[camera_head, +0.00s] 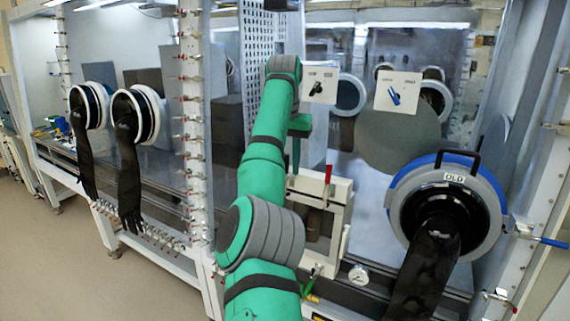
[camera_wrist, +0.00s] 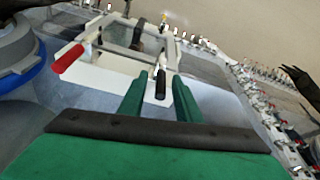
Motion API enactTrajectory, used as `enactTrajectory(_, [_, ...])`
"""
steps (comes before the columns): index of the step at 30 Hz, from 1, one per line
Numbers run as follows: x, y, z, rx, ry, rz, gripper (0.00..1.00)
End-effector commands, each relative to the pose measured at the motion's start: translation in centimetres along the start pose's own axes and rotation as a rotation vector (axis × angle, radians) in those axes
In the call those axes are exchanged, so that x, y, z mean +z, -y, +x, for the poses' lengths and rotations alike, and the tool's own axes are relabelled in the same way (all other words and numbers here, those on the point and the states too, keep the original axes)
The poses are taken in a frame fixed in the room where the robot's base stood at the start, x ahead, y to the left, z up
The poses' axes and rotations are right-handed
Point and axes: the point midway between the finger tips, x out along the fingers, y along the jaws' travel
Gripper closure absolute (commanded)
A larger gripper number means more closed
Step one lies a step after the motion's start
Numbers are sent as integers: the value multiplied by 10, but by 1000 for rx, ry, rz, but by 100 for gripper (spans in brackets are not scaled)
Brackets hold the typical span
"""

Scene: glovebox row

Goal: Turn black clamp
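The black clamp (camera_wrist: 160,84) shows in the wrist view as a short black handle on a metal fitting by the white frame. In the head view I cannot make it out; my arm may hide it. My gripper (camera_wrist: 160,77) is open. Its two green fingers stand apart, one on each side of the black handle as seen in the wrist view, with gaps on both sides. I cannot tell how deep the handle lies between them. In the head view my gripper (camera_head: 296,150) points down above the white frame (camera_head: 343,190).
A red handle (camera_head: 328,174) stands on the white frame and also shows in the wrist view (camera_wrist: 68,58). A blue-rimmed port marked OLD (camera_head: 455,178) with a hanging black glove is at right. White plates with a black knob (camera_head: 317,86) and a blue knob (camera_head: 394,95) are behind.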

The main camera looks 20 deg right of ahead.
Motion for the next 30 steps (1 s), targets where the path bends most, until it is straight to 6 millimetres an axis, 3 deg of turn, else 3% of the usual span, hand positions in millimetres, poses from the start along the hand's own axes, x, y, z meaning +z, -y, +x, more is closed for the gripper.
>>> enactTrajectory(10, [1, 1, -3, 2, 3, -2, 70])
enactTrajectory(30, [-2, 5, -38, -4, -6, -8, 70])
